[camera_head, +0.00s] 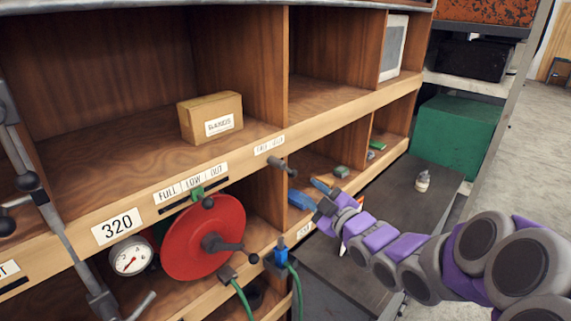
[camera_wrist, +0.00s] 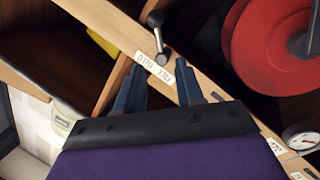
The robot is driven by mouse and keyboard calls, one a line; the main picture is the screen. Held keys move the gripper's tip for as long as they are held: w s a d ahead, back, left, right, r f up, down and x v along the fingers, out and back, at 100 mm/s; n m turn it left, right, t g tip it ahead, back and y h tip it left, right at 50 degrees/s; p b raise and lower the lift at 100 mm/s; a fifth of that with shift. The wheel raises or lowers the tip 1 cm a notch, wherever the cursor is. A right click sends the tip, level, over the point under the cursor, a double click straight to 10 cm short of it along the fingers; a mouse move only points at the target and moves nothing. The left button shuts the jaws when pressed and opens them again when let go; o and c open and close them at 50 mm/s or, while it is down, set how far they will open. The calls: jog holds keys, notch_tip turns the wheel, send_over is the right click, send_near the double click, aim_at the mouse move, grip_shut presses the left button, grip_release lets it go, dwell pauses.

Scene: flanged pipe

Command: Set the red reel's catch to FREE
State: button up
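The red reel (camera_head: 208,240) has a crank at its middle and hangs at the lower shelf front; it also shows at the upper right of the wrist view (camera_wrist: 270,45). A small grey lever with a dark ball knob (camera_head: 281,167) sits on the shelf rail to its right, under a two-word label (camera_head: 268,144) too small to read surely. The lever also shows in the wrist view (camera_wrist: 159,38), just beyond my fingertips. My gripper (camera_head: 303,191) has its blue fingers apart and empty, right of and below the lever; in the wrist view the fingers (camera_wrist: 160,75) point toward it, apparently not touching.
Below are green hoses and a blue fitting (camera_head: 282,256). A cardboard box (camera_head: 211,117) stands on the upper shelf.

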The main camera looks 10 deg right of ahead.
aim_at(288, 171)
jog(key=x, duration=1.3)
jog(key=shift+w+d+f, duration=0.1)
jog(key=shift+w+f, duration=0.05)
jog(key=shift+f, duration=0.05)
grip_shut()
